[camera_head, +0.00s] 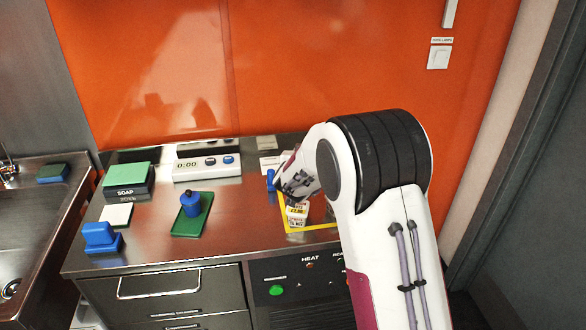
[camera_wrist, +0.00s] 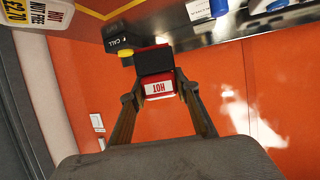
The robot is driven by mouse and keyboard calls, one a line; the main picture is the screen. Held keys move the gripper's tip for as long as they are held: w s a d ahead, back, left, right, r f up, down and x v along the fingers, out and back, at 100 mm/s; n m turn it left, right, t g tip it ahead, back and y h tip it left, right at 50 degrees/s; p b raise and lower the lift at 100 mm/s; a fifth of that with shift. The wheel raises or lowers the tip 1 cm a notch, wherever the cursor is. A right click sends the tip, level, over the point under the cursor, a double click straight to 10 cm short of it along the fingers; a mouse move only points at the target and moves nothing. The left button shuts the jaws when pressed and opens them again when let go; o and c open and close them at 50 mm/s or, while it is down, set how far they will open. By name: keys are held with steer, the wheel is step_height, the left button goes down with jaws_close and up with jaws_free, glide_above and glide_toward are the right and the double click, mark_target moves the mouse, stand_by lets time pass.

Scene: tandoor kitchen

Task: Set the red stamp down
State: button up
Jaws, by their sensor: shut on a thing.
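The red stamp (camera_wrist: 159,88), with a white label reading HOT and a dark block at one end, is between my gripper's two fingers in the wrist view. My gripper (camera_wrist: 162,98) is shut on it. In the head view my gripper is mostly hidden behind my arm, over the right part of the counter (camera_head: 155,238), and I cannot make out the stamp there. Whether the stamp touches the counter I cannot tell.
A yellow-edged area with a small labelled block (camera_head: 297,213) lies near my gripper.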

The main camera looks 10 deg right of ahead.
steer(key=shift+s+a+r, duration=0.2)
steer(key=shift+a+r, duration=0.4)
steer(key=shift+r, duration=0.2)
steer(key=s+a+n+y, duration=0.4)
steer(key=s+a, duration=0.1)
steer(key=a, duration=0.3)
steer(key=s+a+f+n+y, duration=0.1)
steer(key=s+a+n+y, duration=0.3)
steer(key=a, duration=0.4)
steer(key=shift+s+a+f+y, duration=0.15)
steer(key=shift+s+a+y, duration=0.15)
steer(key=shift+y, duration=0.4)
steer(key=shift+f, duration=0.1)
steer(key=shift+f, duration=3.05)
steer(key=shift+f, duration=0.1)
steer(key=shift+f, duration=1.75)
steer(key=shift+f, duration=0.2)
